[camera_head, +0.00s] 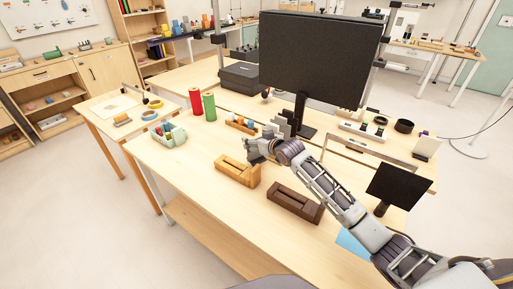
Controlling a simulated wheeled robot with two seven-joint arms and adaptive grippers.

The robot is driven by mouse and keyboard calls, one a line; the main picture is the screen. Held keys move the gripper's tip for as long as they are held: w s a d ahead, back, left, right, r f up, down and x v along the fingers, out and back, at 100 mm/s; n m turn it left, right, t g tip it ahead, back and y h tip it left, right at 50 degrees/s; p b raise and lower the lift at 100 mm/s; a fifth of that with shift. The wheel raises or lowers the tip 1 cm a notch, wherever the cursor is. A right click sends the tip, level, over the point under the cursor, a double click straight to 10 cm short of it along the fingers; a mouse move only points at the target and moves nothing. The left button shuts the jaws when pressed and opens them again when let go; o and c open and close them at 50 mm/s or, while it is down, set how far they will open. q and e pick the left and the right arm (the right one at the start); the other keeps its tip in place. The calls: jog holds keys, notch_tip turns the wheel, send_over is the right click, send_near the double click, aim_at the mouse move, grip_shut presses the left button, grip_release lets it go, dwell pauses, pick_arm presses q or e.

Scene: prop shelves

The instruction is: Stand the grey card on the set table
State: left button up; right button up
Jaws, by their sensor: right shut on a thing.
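My right gripper (255,152) reaches in from the lower right over the near wooden table. It is shut just behind the light wooden block holder (237,170). What it holds looks like the grey card, small and hard to separate from the grey fingers. Several upright grey pieces (281,125) stand just behind the gripper, in front of the monitor. I cannot tell which table is the set table. My left gripper is not in view.
A dark brown holder (295,202) lies right of the light one. A large monitor (318,60) and a small dark screen (397,186) stand on the table. Red (195,101) and green (209,106) cylinders and a pale caddy (168,133) are at left. The front left tabletop is clear.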

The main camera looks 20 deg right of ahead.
aim_at(257, 158)
notch_tip(257, 158, down, 2)
jog(key=shift+f, duration=0.9)
jog(key=o, duration=0.9)
jog(key=shift+f, duration=0.1)
jog(key=o, duration=0.4)
jog(key=shift+r, duration=0.2)
jog(key=shift+s+d+r, duration=0.15)
jog(key=shift+s+r, duration=0.05)
jog(key=shift+s, duration=0.5)
jog(key=v, duration=1)
jog(key=shift+s+r, duration=0.15)
jog(key=shift+r, duration=0.05)
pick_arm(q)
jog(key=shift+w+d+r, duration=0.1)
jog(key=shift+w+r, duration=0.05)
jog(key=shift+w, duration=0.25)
pick_arm(e)
jog(key=shift+d, duration=0.1)
jog(key=shift+c, duration=0.4)
